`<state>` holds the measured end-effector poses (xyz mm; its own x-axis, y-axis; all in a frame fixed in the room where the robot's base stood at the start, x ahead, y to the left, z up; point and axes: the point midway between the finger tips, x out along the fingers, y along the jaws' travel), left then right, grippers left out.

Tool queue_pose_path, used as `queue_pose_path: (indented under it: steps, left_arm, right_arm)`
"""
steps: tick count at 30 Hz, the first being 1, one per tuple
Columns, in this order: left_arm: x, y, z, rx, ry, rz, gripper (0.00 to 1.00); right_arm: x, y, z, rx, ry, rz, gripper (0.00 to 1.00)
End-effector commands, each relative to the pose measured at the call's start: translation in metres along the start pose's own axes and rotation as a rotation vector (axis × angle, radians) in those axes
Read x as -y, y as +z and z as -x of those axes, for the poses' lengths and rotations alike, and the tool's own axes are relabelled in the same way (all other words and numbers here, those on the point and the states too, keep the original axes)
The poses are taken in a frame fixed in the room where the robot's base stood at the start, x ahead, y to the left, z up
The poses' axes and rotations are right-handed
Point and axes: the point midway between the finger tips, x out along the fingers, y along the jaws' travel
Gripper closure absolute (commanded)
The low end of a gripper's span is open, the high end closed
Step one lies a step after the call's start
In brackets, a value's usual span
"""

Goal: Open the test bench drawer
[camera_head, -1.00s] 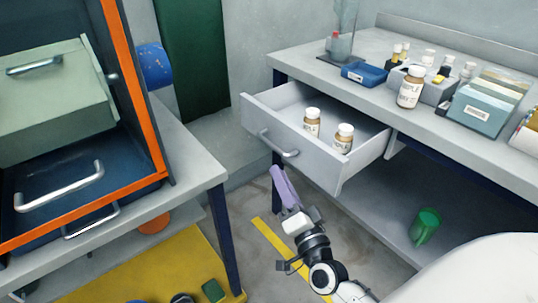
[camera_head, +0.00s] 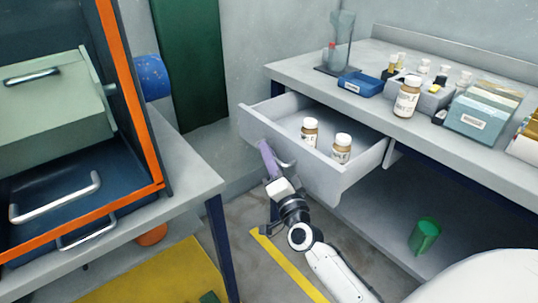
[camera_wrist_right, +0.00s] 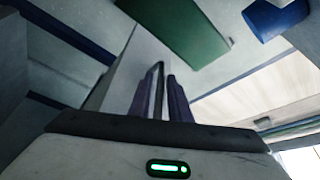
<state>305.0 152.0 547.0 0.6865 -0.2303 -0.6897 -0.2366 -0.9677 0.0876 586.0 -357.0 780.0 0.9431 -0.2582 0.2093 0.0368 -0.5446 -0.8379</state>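The test bench drawer (camera_head: 300,155) is a light grey box pulled out from under the bench at the centre, with its inside showing. Its metal handle (camera_head: 284,162) is partly hidden by my right gripper (camera_head: 268,160). In the right wrist view the handle bar (camera_wrist_right: 156,88) runs between the two purple fingers of my right gripper (camera_wrist_right: 160,100). The fingers are close on both sides of it and look shut on it. Two labelled brown bottles with white caps, one left (camera_head: 310,131) and one right (camera_head: 342,148), stand in the drawer. My left gripper is not in view.
The bench top (camera_head: 385,55) carries a blue tray (camera_head: 362,82), several bottles and a file box (camera_head: 480,113). An orange-edged cabinet (camera_head: 130,95) stands on the left table. Floor is free between the two tables.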

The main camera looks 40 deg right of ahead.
Motion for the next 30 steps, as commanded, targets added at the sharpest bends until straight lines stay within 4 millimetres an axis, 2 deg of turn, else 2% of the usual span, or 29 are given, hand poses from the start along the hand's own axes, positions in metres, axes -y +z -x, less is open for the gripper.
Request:
queue_pose_path:
  steps: [2,5,12,21,30]
  left_arm:
    - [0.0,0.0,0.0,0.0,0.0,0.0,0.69]
    - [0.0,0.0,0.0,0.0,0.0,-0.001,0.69]
    - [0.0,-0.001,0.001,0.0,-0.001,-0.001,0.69]
    - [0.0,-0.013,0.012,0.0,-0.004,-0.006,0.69]
    - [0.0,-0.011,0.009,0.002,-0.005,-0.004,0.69]
  right_arm:
    - [0.0,0.0,0.0,0.0,0.0,0.001,0.85]
    - [0.0,0.0,0.0,0.0,0.0,0.001,1.0]
    - [0.001,0.001,0.001,0.001,0.0,0.0,1.0]
    - [0.026,0.035,0.015,0.002,0.003,-0.003,1.0]
    - [0.027,0.04,0.018,0.002,0.0,0.001,1.0]
